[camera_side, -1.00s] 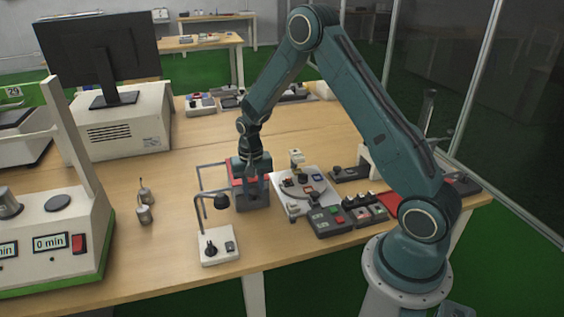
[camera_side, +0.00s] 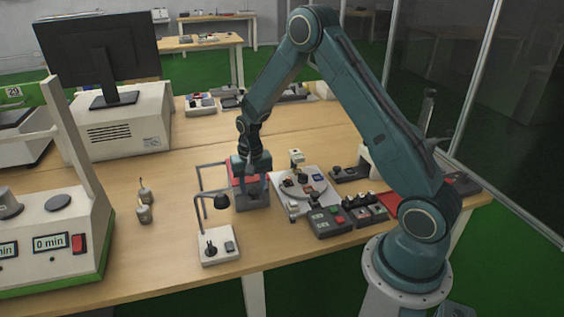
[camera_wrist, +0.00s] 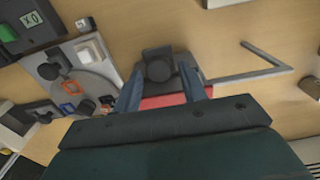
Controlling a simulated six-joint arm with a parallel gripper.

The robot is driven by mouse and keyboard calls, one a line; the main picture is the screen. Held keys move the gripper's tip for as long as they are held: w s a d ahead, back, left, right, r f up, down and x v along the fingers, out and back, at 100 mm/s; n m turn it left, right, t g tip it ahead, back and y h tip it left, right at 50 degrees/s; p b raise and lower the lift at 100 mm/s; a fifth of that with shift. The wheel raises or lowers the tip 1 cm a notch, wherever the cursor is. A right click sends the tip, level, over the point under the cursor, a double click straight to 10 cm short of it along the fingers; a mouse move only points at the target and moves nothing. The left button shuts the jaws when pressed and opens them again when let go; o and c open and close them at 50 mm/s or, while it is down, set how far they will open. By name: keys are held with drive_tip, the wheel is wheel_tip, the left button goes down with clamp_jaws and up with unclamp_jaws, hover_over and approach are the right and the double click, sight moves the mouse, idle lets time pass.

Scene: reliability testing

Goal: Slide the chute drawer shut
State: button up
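The chute unit (camera_side: 253,204) is a small red-topped grey box on the table in the side view. In the wrist view its red top (camera_wrist: 162,101) shows between my fingers. A dark grey drawer-like part with a round recess (camera_wrist: 158,66) sticks out beyond the red top. My gripper (camera_side: 254,194) is over the unit, pointing down. In the wrist view my gripper (camera_wrist: 160,76) has its two fingers spread, one on each side of the dark part. I cannot tell whether either finger touches it. My gripper hides part of the box.
A white plate with a round dial (camera_side: 302,186) stands just right of the unit. Switch boxes (camera_side: 330,221) are farther right. A bent grey rod frame (camera_side: 200,178) and a small lamp-like stand (camera_side: 218,246) are on the left.

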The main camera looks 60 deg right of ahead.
drive_tip(key=shift+r, duration=0.1)
drive_tip(key=shift+r, duration=2.4)
drive_tip(key=shift+a, duration=0.1)
